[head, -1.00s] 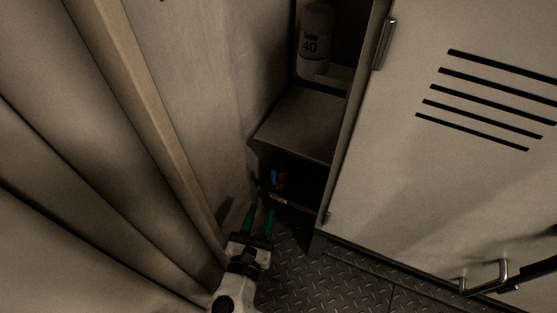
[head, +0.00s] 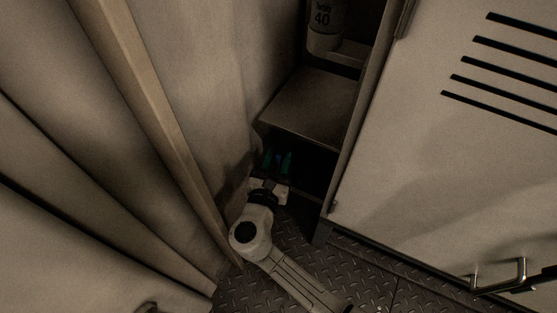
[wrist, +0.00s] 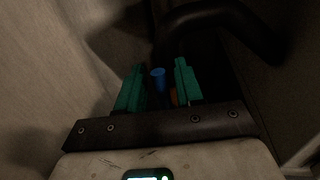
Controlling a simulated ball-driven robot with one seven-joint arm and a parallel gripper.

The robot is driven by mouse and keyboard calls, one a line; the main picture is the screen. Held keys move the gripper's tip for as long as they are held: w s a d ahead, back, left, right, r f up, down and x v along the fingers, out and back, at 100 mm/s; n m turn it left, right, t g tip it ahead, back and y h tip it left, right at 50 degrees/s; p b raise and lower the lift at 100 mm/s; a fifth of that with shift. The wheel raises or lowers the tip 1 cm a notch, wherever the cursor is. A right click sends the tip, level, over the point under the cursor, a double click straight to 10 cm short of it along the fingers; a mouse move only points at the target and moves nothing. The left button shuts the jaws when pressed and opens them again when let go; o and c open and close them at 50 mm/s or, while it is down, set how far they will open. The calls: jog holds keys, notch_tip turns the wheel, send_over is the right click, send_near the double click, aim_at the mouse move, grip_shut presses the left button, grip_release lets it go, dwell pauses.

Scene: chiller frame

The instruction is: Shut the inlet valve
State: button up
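A small blue handle (wrist: 158,80), which looks like the inlet valve, shows in the wrist view inside the dark lower compartment. A small orange part (wrist: 174,97) shows beside it. My gripper (wrist: 160,84) has two green fingers, spread apart, with the blue handle showing between them. I cannot tell whether either finger touches it. In the head view my gripper (head: 277,160) reaches into the compartment below the shelf. A bit of blue (head: 279,159) shows between the fingers there; the rest of the valve is hidden.
A shelf (head: 313,105) lies just above my gripper, with a white bottle (head: 322,36) higher up. A vented cabinet door (head: 430,160) stands to the right and a pale wall (head: 195,90) to the left. A thick dark pipe (wrist: 225,16) crosses the wrist view's top.

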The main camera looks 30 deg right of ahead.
grip_shut()
dwell(0.4)
